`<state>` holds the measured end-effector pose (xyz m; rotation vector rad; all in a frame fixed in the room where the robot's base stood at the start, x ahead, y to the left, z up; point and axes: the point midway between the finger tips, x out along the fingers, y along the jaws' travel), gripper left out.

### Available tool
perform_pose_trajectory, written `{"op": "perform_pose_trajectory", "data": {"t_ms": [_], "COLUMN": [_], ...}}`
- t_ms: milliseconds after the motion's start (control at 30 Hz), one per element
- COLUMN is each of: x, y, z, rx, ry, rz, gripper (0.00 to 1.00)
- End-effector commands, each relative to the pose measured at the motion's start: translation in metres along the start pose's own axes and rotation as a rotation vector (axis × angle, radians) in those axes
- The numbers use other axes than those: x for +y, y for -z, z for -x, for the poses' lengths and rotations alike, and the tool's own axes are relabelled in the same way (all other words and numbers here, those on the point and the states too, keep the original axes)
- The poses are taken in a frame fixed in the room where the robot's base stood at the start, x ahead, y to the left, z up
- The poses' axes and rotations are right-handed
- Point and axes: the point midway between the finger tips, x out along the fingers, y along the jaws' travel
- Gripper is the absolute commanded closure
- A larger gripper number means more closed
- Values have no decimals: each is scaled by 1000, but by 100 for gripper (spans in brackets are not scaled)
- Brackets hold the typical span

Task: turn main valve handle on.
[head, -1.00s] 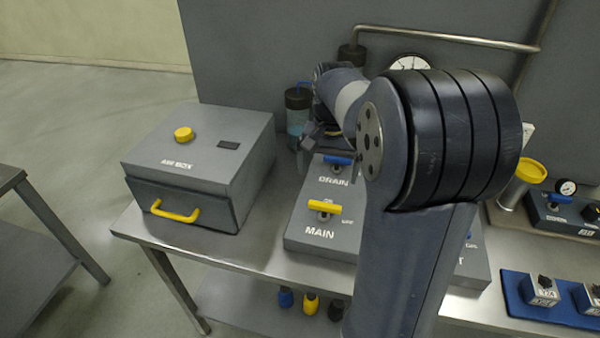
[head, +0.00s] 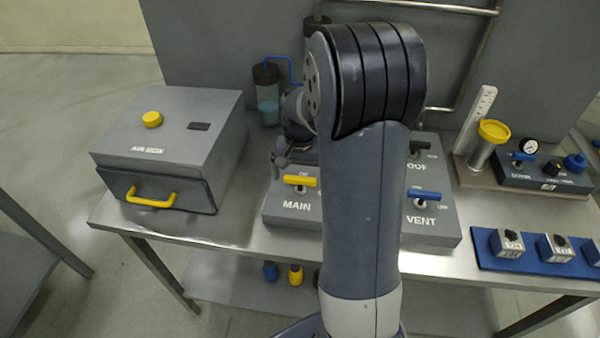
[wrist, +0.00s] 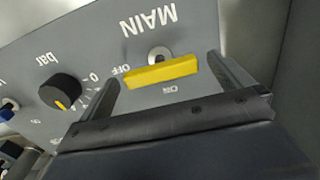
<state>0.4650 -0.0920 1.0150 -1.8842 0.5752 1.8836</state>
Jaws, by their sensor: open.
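The yellow main valve handle (head: 299,181) sits on the grey valve panel (head: 275,210), above the MAIN label. In the wrist view the handle (wrist: 165,72) lies crosswise, one end near the OFF mark; the ON mark is on its near side. My gripper (wrist: 162,69) is open, with one finger beyond each end of the handle and nothing held. I cannot tell how far the fingertips are above the panel. In the head view my gripper (head: 281,158) is just above and left of the handle, partly behind my arm.
A dark knob (wrist: 61,91) marked bar is beside the handle. The blue VENT handle (head: 424,196) is to the right. The air box (head: 165,145) stands on the table at left, a blue-liquid jar (head: 267,95) behind. Bare table lies between box and panel.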

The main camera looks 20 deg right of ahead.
Motion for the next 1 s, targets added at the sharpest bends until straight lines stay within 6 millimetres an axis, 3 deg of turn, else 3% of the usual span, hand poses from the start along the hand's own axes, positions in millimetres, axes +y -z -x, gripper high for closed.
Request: {"op": "perform_pose_trajectory", "data": {"t_ms": [67, 600, 1000], "x": [0, 0, 0], "y": [0, 0, 0], "z": [0, 0, 0], "rx": [0, 0, 0], "ry": [0, 0, 0], "rz": [0, 0, 73], "gripper": [1, 44, 46]}}
